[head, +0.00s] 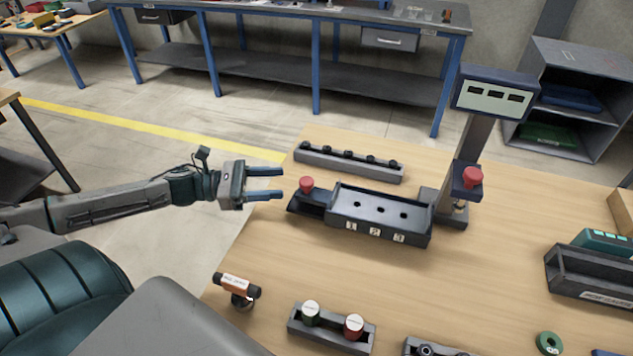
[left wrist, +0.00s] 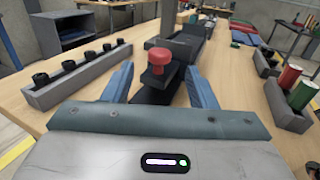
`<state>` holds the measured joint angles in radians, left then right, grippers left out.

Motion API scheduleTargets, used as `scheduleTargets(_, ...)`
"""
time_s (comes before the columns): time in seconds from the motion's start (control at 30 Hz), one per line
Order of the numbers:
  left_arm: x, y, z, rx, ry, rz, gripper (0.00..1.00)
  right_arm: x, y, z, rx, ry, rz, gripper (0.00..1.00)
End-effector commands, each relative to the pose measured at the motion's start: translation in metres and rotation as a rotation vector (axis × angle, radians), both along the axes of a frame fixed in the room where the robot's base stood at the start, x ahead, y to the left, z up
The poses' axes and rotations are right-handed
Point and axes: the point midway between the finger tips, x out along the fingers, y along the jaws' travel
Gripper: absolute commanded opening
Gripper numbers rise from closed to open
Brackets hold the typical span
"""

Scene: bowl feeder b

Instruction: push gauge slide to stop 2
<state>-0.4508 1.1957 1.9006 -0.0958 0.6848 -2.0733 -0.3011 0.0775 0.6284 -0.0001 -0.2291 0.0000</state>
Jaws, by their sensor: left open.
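The gauge slide is a dark block with a red knob (head: 306,185) at the left end of the dark gauge track (head: 380,212). The track has labels 1, 2 and 3 on its front and several dark holes in its bed. My left gripper (head: 283,184) is open and empty, just left of the red knob, fingers pointing right. In the left wrist view the red knob (left wrist: 160,58) stands ahead, centred between the two blue fingers, beyond or near their tips. Whether the fingers touch the slide I cannot tell. My right gripper is not in view.
A grey rack with several black pegs (head: 348,163) lies behind the track. A post with a display (head: 494,96) and red button (head: 472,177) stands at its right end. An orange-black tool (head: 237,287) and a tray with green and red cylinders (head: 332,328) are in front.

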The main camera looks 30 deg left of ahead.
Motion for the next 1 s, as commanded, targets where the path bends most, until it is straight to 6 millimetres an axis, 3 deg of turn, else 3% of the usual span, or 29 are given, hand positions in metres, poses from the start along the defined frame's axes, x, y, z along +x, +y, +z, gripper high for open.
scheduleTargets(0.1, 0.009, -0.013, -0.006, -0.003, -0.007, 0.000, 0.52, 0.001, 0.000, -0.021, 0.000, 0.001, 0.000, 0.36)
scheduleTargets(0.33, 0.026, -0.036, -0.004, -0.006, -0.009, 0.001, 0.52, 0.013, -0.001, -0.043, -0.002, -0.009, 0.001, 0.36)
scheduleTargets(0.53, 0.035, -0.049, -0.001, -0.007, -0.006, -0.002, 0.52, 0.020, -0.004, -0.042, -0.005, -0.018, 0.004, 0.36)
scheduleTargets(1.0, 0.054, -0.075, 0.001, -0.005, -0.003, 0.001, 0.52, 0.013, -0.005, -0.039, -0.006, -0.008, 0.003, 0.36)
